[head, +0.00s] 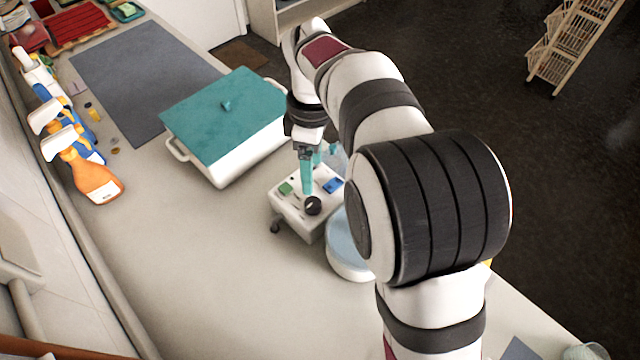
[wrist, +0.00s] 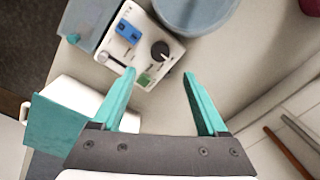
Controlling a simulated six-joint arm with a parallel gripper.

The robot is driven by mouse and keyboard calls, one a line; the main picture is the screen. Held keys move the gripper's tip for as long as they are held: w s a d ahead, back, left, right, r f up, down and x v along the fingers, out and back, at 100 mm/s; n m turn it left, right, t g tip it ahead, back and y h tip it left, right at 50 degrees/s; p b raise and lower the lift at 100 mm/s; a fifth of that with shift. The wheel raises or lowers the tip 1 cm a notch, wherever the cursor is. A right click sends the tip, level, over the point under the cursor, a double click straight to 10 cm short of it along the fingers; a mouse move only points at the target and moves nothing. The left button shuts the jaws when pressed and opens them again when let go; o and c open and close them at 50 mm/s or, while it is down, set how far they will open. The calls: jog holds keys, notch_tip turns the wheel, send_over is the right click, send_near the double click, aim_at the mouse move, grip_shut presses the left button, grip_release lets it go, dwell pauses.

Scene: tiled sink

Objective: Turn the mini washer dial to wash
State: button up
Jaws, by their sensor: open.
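The mini washer (head: 298,212) is a small white box on the counter, with a control panel on top. Its black round dial (head: 313,205) sits at the panel's near edge, and it also shows in the wrist view (wrist: 161,50). The panel carries a blue part (wrist: 128,31) and a green part (wrist: 144,80). My gripper (head: 308,180) has teal fingers and is over the panel. In the wrist view my gripper (wrist: 158,80) is open and empty, with the dial beyond the fingertips and between their lines. I cannot read the dial's setting.
A white tub with a teal lid (head: 228,115) stands left of the washer. A round container of bluish water (head: 349,243) stands close on its right, partly behind my arm. Spray bottles (head: 95,180) line the wall side. The counter in front is clear.

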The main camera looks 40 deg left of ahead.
aim_at(313, 202)
jog(key=f, duration=1)
jog(key=shift+s+d, duration=0.2)
jog(key=shift+s, duration=0.05)
grip_shut()
